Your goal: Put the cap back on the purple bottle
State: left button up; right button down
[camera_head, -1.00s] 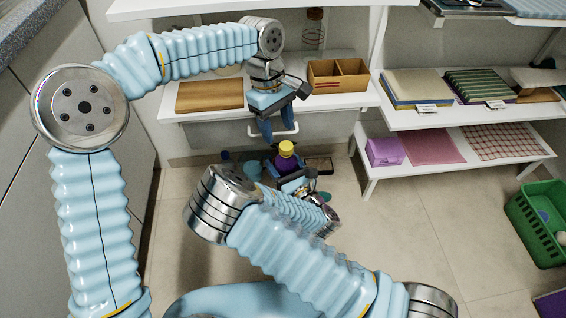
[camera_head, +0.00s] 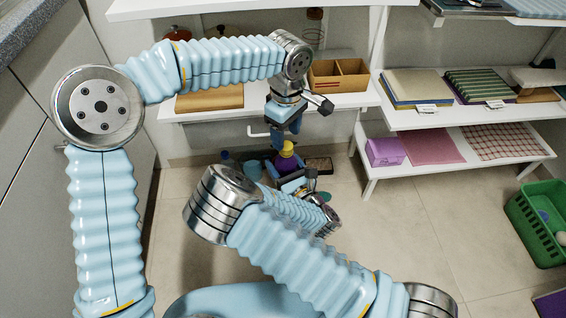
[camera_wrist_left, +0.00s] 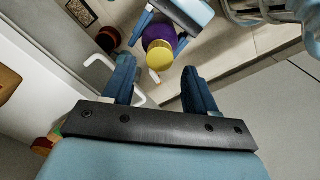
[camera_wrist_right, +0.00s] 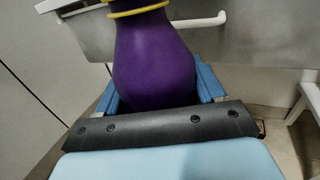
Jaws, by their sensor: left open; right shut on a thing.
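The purple bottle (camera_head: 287,163) is upright low near the floor, and its body fills the right wrist view (camera_wrist_right: 153,62). My right gripper (camera_wrist_right: 155,82) is shut on the bottle's body. A yellow cap (camera_head: 287,148) shows on top of the bottle, and it is a round yellow disc in the left wrist view (camera_wrist_left: 159,55). I cannot tell whether it is fully seated. A yellow ring (camera_wrist_right: 140,11) shows at the neck in the right wrist view. My left gripper (camera_wrist_left: 158,70) is open and empty, just above the cap, its fingers to either side and apart from it.
A white shelf (camera_head: 340,101) with a wooden divided box (camera_head: 338,75) stands behind. A white bar handle (camera_wrist_left: 99,62) lies close to my left gripper. A dark tray (camera_head: 318,164) lies on the floor right of the bottle.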

aim_at(286, 145)
pick_arm(q)
jog(key=shift+f, duration=1.85)
jog(key=shift+c, duration=0.5)
